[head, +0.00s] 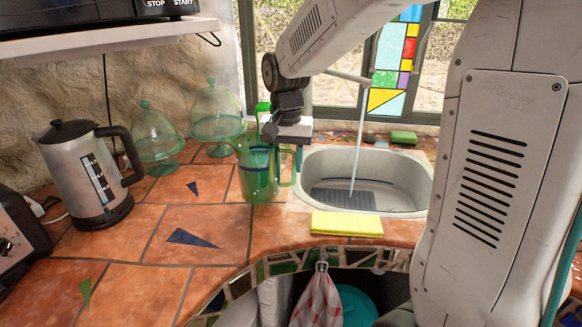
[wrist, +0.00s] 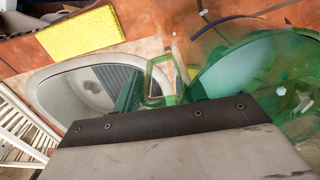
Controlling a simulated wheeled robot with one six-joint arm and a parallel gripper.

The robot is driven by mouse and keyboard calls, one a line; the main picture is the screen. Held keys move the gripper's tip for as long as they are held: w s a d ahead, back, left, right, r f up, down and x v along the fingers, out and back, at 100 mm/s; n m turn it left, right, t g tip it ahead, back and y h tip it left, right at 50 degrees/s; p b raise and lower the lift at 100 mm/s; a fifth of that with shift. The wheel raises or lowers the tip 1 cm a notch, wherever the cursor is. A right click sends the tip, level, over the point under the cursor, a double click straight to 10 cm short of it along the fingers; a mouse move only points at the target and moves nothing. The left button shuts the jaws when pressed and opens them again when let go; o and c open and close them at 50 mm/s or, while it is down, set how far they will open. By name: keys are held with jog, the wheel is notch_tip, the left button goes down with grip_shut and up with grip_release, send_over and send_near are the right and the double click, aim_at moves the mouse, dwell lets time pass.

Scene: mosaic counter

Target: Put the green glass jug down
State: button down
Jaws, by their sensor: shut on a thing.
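The green glass jug (head: 258,178) is upright over the tiled counter, just left of the sink. My gripper (head: 284,135) is at the jug's rim and shut on it; its fingertips are hard to make out. The jug's base is at counter level in the picture, but I cannot tell whether it touches. In the wrist view the jug (wrist: 235,65) fills the right side, with its handle (wrist: 160,80) beside my gripper's dark edge. Part of the jug is hidden behind my gripper there.
A kettle (head: 88,172) and glass domed stands (head: 155,138) (head: 216,118) stand left. The counter's tiles (head: 205,225) in front of the jug are mostly clear. A shelf (head: 105,42) overhangs the left.

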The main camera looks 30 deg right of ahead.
aim_at(287, 185)
jog(key=shift+f, duration=1.85)
jog(key=c, duration=0.8)
grip_release()
notch_tip(287, 185, up, 12)
jog(key=shift+f, duration=0.1)
jog(key=s+a+f+n+t, duration=0.1)
jog(key=s+n, duration=0.6)
jog(key=s, duration=1.9)
jog(key=shift+a+f, duration=0.7)
jog(key=shift+f, duration=0.1)
